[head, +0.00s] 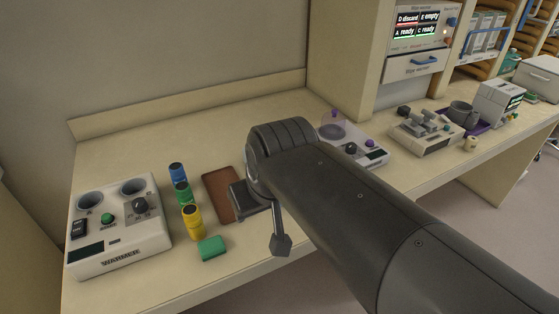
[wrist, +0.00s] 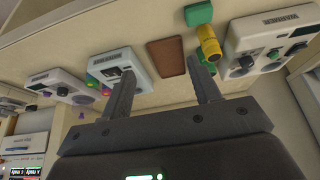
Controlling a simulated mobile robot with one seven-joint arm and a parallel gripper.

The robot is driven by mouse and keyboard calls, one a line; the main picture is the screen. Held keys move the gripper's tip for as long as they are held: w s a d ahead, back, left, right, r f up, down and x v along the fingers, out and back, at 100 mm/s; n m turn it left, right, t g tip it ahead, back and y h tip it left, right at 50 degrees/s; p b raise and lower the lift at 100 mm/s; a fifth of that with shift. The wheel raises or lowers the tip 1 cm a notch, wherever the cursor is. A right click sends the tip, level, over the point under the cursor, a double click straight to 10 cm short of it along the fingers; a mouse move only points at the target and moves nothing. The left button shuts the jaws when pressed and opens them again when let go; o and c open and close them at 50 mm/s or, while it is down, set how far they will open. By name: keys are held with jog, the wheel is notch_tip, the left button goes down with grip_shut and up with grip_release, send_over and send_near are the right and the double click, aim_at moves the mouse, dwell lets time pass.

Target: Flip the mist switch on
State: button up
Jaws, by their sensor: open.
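I cannot read a mist label, so I cannot tell which control is the mist switch. In the head view my arm hides part of the bench and most of my gripper.
A white warmer (head: 118,238) stands at the left, beside blue, green and yellow cylinders (head: 193,222), a green block (head: 212,248) and a brown mat (head: 220,193). A lever device (head: 428,134), a grey mug (head: 461,112) and shelves are at the right.

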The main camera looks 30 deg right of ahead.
jog(key=w+d+r+g, duration=0.1)
jog(key=w+d, duration=0.1)
jog(key=w, duration=0.1)
jog(key=w+d+r+g, duration=0.1)
jog(key=w+d, duration=0.2)
jog(key=w, duration=0.1)
jog(key=w+d+r, duration=0.1)
jog(key=w+d, duration=0.2)
jog(key=shift+w+r+g, duration=0.15)
jog(key=shift+w+g, duration=0.2)
jog(key=shift+g, duration=0.05)
jog(key=c, duration=1)
jog(key=w+d, duration=0.2)
jog(key=d, duration=0.1)
jog(key=w+d+f+g+y, duration=0.1)
jog(key=w+d, duration=0.2)
jog(key=w+d+g, duration=0.1)
jog(key=w+d, duration=0.1)
jog(key=d, duration=0.2)
jog(key=shift+w+f+y, duration=0.2)
jog(key=shift+f+y, duration=0.1)
jog(key=shift+f, duration=0.05)
grip_shut()
jog(key=shift+w+d+f, duration=0.15)
jog(key=shift+w+d, duration=0.1)
jog(key=shift+d, duration=0.25)
